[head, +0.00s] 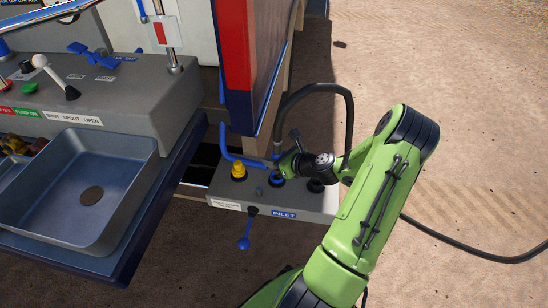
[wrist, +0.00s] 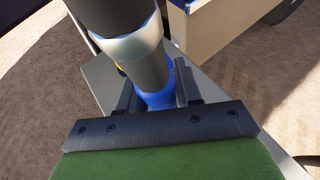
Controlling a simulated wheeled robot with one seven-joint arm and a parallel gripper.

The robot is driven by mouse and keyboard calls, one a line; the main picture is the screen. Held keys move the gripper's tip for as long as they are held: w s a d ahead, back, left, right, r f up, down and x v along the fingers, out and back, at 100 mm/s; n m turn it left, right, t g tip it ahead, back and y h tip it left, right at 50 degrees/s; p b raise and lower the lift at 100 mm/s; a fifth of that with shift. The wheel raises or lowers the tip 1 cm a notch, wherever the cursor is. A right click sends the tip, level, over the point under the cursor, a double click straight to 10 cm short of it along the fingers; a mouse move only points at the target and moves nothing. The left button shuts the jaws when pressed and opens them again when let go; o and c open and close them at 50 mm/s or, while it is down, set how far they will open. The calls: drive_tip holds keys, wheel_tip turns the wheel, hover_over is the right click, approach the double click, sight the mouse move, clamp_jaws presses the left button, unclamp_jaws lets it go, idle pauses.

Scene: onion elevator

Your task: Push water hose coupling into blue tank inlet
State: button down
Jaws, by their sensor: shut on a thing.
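My gripper (head: 279,165) is shut on the water hose coupling (wrist: 150,70), a dark cylinder below a silver collar (wrist: 128,46). In the wrist view the fingers (wrist: 154,92) stand on either side of it. The blue tank inlet (head: 277,180) is a blue ring on the grey block, right behind the white-on-blue INLET label (head: 284,214). The coupling is over this inlet, and blue (wrist: 158,98) shows at its lower end in the wrist view. I cannot tell how deep it sits. The black hose (head: 318,88) arches up from the coupling and down behind my arm.
A yellow fitting (head: 238,170) stands left of the inlet and a dark port (head: 315,185) right of it. A blue-handled lever (head: 244,242) hangs at the block's front. A grey basin (head: 75,190) is at left. Open ground lies at right.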

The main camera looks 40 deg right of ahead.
sight(274, 175)
drive_tip(key=shift+f, duration=0.15)
drive_tip(key=shift+f+b, duration=0.3)
drive_tip(key=shift+f, duration=0.2)
drive_tip(key=shift+f, duration=0.2)
idle(0.3)
drive_tip(key=shift+f, duration=0.5)
drive_tip(key=shift+f, duration=0.1)
drive_tip(key=shift+f+b, duration=0.3)
drive_tip(key=shift+f, duration=0.1)
drive_tip(key=shift+f, duration=0.3)
idle(0.4)
drive_tip(key=c, duration=0.7)
unclamp_jaws()
